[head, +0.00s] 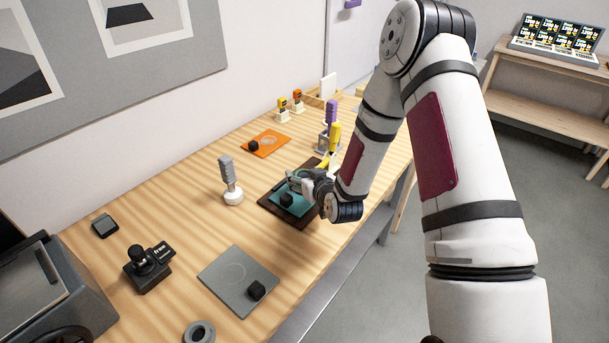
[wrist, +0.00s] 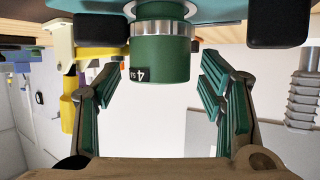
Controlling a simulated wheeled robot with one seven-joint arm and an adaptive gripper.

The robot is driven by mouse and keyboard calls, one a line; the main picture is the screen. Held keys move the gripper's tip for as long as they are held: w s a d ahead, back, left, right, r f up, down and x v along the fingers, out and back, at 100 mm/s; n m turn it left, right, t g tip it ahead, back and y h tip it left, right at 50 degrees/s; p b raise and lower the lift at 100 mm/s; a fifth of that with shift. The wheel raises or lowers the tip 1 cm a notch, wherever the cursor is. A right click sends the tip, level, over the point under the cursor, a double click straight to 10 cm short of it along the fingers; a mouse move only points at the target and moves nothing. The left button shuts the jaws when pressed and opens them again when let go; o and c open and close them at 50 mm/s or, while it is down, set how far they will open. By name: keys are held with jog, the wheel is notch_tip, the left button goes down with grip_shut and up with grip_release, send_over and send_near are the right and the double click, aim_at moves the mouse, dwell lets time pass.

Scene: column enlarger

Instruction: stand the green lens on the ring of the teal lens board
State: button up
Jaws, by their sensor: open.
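The teal lens board (head: 291,207) lies on a dark tray on the table. In the wrist view, which looks upside down, the teal board (wrist: 205,10) runs along the top. The green lens (wrist: 160,55), with a silver collar and a white "4" mark, stands upright with its collar end at the board's ring; the exact contact is hard to see. My gripper (wrist: 160,72) is open, with one finger on each side of the lens and visible gaps. In the head view my gripper (head: 300,182) is low over the board and mostly hides the lens.
A black block (head: 286,199) sits on the teal board. An orange board (head: 266,143) lies behind, a grey board (head: 238,281) in front. A grey-handled white-based tool (head: 230,182) stands left. Yellow and purple upright items (head: 331,112) are close behind my gripper.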

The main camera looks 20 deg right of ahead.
jog(key=shift+p+v, duration=2.55)
jog(key=shift+v, duration=1.1)
jog(key=shift+r, duration=0.1)
jog(key=v, duration=0.7)
jog(key=shift+s, duration=0.2)
jog(key=shift+r, duration=0.1)
